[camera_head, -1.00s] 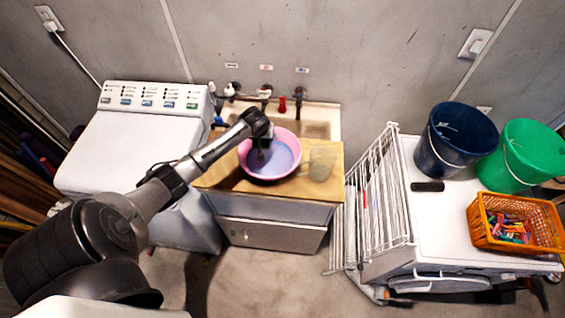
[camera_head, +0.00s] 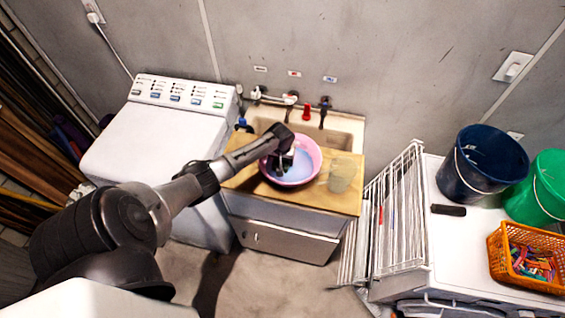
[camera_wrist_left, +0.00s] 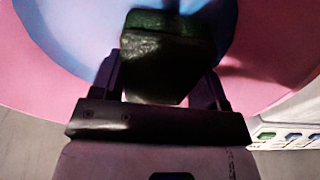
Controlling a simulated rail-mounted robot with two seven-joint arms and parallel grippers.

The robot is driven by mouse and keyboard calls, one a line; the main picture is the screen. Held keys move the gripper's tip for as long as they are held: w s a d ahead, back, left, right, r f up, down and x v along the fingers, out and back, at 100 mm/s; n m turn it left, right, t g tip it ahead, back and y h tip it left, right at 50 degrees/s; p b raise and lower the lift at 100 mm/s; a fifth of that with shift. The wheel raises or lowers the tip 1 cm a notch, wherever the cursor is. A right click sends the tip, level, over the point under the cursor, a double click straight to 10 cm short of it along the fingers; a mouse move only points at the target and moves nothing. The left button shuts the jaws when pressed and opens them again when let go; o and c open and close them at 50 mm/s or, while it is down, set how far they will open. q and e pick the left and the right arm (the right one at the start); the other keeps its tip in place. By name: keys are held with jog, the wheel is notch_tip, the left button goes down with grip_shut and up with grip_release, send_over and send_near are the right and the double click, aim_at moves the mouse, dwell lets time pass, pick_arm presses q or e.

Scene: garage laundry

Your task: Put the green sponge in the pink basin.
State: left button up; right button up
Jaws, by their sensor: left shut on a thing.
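The pink basin (camera_head: 318,157) holds bluish water and stands on the wooden board over the sink. My left gripper (camera_head: 284,160) is over the basin's left part in the head view. In the left wrist view my left gripper (camera_wrist_left: 163,92) is shut on the dark green sponge (camera_wrist_left: 160,50), which is in shadow between the fingers. The sponge is over the blue water of the basin, whose pink wall (camera_wrist_left: 60,80) shows around it. I cannot tell whether the sponge touches the water. My right gripper is not in view.
The wooden board (camera_head: 240,178) carries a clear container (camera_head: 342,174) right of the basin. Taps (camera_head: 291,98) stand behind. A washing machine (camera_head: 150,140) is at left; a white drying rack (camera_head: 395,215), a blue bucket (camera_head: 480,165) and an orange basket (camera_head: 525,258) are at right.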

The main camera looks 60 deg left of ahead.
pick_arm(q)
jog(key=shift+f, duration=1.15)
jog(key=o, duration=0.8)
jog(key=shift+f, duration=0.1)
jog(key=shift+r, duration=0.35)
jog(key=r, duration=0.7)
jog(key=s+d+r, duration=0.1)
jog(key=r, duration=0.3)
jog(key=shift+r+p, duration=0.25)
jog(key=shift+p, duration=0.1)
